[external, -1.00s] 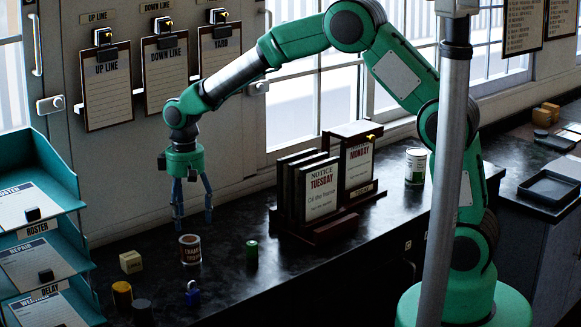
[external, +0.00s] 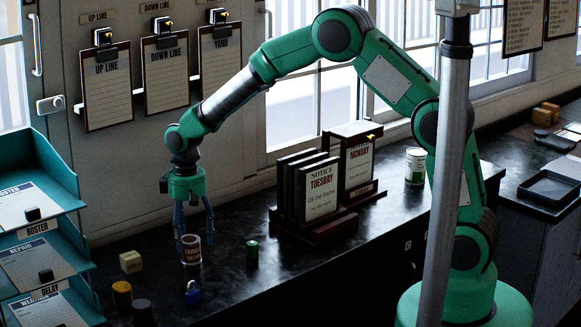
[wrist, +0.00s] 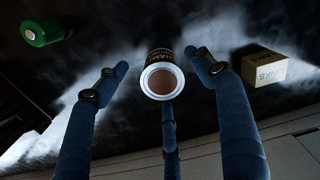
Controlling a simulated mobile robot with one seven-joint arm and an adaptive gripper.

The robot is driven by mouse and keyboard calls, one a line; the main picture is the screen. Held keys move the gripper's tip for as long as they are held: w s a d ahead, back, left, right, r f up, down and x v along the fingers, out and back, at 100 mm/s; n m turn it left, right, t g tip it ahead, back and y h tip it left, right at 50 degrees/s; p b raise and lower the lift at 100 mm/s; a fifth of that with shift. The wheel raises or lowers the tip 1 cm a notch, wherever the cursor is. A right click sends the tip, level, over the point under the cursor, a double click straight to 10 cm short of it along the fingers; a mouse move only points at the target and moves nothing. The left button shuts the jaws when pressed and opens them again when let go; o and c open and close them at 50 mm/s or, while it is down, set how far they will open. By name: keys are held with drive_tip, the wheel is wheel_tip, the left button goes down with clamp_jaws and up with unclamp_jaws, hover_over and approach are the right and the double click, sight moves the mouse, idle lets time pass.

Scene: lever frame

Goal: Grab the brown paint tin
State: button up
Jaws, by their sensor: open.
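The brown paint tin (external: 191,250) stands upright on the dark counter, with a pale label band and lettering. My gripper (external: 194,240) points down above and around it, with its blue fingers spread. In the wrist view the tin (wrist: 161,78) shows from above, with a pale rim and brown top. It lies between the open fingertips of my gripper (wrist: 160,75), with gaps at the left and right fingers. A third finger shows below the tin in that view; whether it touches the tin I cannot tell.
A cream block (external: 131,262) stands left of the tin and a green cylinder (external: 252,254) to its right. A blue padlock (external: 193,293) lies in front. Yellow (external: 122,296) and dark (external: 142,312) cylinders stand front left. A notice rack (external: 315,222) stands further right.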

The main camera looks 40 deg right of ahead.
sight(190, 239)
drive_tip(key=shift+w+f, duration=0.1)
drive_tip(key=shift+f, duration=2.15)
drive_tip(key=c, duration=1.4)
drive_tip(key=shift+r, duration=0.15)
drive_tip(key=shift+r, duration=0.6)
wheel_tip(190, 239, up, 2)
drive_tip(key=shift+r, duration=0.1)
drive_tip(key=s+d, duration=0.2)
drive_tip(key=s, duration=0.3)
drive_tip(key=s+d+r, duration=0.1)
drive_tip(key=s+d, duration=0.1)
drive_tip(key=s, duration=0.3)
drive_tip(key=s+d+b, duration=0.1)
drive_tip(key=s+d, duration=0.1)
drive_tip(key=s, duration=0.3)
drive_tip(key=shift+r, duration=0.2)
